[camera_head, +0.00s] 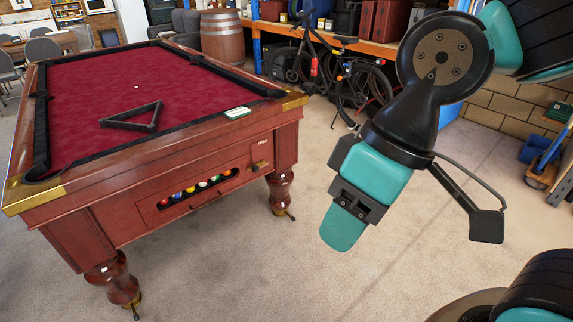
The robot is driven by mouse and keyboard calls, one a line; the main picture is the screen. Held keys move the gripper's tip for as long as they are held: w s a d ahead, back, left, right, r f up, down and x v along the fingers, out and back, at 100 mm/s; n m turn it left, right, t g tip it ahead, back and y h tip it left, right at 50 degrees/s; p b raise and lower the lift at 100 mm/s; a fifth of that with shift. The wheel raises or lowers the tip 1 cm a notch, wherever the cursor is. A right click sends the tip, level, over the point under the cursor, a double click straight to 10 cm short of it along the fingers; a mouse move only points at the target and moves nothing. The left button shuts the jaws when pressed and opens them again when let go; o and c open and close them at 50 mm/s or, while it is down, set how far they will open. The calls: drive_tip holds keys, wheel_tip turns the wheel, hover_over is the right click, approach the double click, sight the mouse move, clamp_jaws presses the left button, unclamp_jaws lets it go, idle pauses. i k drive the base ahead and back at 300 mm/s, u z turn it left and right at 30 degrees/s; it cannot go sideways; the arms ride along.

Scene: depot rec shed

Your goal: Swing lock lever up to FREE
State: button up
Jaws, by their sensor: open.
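The pool table (75,191) has a red cloth and a reddish wood body. Two small dark levers stick out at the brass feet of its near legs: the right foot lever (291,216) and the left foot lever (136,315). A small brass fitting (259,165) sits on the table's front panel under a white label too small to read. I cannot tell which of these is the lock lever; no FREE marking is readable. My gripper (345,226) is open and empty, pointing down over the floor, right of the right leg and apart from it.
A black triangle (133,116) and a green-edged card (238,113) lie on the table. Several balls show in the front slot (198,190). A bicycle (345,75) and a barrel (222,37) stand behind. The carpet between table and arm is clear.

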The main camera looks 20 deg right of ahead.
sight(255, 168)
drive_tip(key=k, duration=0.65)
drive_tip(key=z, duration=0.55)
drive_tip(key=i, duration=1.05)
drive_tip(key=u, duration=0.65)
drive_tip(key=i, duration=0.55)
drive_tip(key=u, duration=0.6)
